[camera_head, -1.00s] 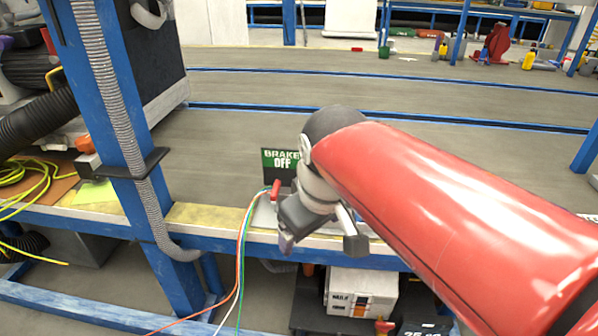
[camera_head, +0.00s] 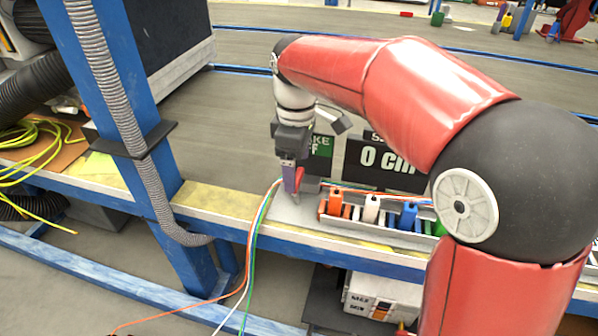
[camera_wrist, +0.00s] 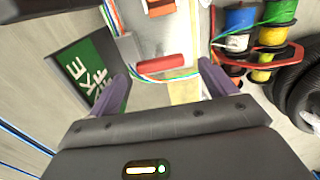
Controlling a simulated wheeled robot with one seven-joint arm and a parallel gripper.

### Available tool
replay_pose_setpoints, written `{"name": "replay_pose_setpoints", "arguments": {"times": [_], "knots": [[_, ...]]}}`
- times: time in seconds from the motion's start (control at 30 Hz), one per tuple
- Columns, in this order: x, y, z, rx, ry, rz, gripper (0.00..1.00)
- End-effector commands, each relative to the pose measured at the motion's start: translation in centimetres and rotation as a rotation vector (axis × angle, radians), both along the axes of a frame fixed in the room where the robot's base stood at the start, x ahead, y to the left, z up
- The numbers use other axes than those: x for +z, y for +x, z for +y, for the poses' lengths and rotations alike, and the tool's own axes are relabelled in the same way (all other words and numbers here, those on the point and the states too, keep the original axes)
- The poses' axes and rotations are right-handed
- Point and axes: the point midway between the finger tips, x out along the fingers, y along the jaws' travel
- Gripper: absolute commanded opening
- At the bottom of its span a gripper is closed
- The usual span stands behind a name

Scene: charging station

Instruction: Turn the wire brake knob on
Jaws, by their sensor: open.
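The red wire brake knob (camera_head: 300,176) stands on a light metal plate at the table's near edge, partly hidden by my gripper in the head view. In the wrist view the red knob (camera_wrist: 162,63) lies crosswise, between and just beyond my purple fingertips. My gripper (camera_head: 290,184) points down over it with its fingers apart and nothing held; whether a finger touches the knob cannot be told. The green brake sign (camera_head: 321,146) behind is partly covered by my wrist; only the ends of its words show, also in the wrist view (camera_wrist: 90,78).
Coloured wires (camera_head: 262,210) run past the knob and hang over the table edge. A rack with coloured clips (camera_head: 372,212) and a "0 cm" display (camera_head: 385,160) stand to the right. A blue post (camera_head: 125,130) with a grey hose is at left.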

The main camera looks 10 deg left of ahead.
Motion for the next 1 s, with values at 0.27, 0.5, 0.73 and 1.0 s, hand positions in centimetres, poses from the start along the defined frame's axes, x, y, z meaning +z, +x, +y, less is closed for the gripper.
{"name": "replay_pose_setpoints", "arguments": {"times": [0.27, 0.5, 0.73, 1.0], "knots": [[-2.4, 0.0, 0.0, -0.001, 0.0, 0.0, 0.84], [-2.4, 0.0, 0.0, -0.001, 0.001, -0.001, 0.84], [-2.4, 0.0, 0.0, -0.001, 0.001, -0.001, 0.54], [-2.4, 0.0, 0.0, -0.007, 0.001, -0.001, 0.39]]}}
